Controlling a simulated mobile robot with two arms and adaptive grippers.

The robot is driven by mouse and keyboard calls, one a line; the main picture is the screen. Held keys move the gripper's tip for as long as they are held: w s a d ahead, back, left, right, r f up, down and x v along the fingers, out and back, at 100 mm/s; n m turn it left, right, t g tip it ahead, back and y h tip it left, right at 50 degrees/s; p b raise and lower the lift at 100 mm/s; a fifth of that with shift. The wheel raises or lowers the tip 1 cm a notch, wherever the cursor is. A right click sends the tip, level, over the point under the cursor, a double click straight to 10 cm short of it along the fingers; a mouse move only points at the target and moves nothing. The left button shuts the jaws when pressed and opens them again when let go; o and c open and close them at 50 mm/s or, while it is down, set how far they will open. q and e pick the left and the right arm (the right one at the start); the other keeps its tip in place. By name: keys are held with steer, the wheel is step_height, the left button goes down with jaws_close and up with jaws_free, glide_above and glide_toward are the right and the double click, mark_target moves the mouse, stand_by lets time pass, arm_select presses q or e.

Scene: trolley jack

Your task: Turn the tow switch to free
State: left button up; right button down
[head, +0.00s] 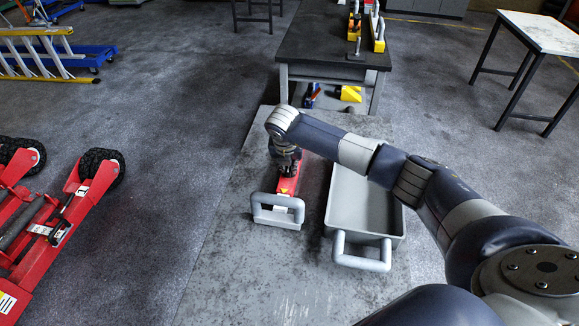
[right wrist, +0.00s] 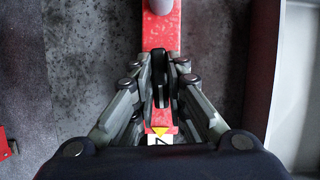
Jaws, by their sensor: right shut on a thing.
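A long red unit (head: 299,183) with a grey loop handle (head: 278,216) at its near end lies on a grey floor panel. My right gripper (head: 285,163) reaches down onto the unit from above. In the right wrist view, the gripper (right wrist: 162,82) has its fingers closed around a narrow dark piece on the red body (right wrist: 158,36), which looks like the tow switch. The fingers hide most of it, so its setting cannot be read. A white label with a yellow triangle (right wrist: 161,131) shows just below the fingers. My left gripper is out of view.
A grey tray (head: 338,196) with a loop handle stands close to the right of the red unit. A dark workbench (head: 325,44) is behind. Red wheeled equipment (head: 75,205) stands at the left. A white-topped table (head: 540,30) is at the right.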

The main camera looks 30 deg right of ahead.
steer(key=shift+w+m+b, duration=0.1)
steer(key=shift+m+b, duration=0.2)
steer(key=shift+m, duration=0.2)
steer(key=c, duration=1.6)
jaws_free()
steer(key=v, duration=1.2)
steer(key=shift+a, duration=0.2)
steer(key=shift+w, duration=0.1)
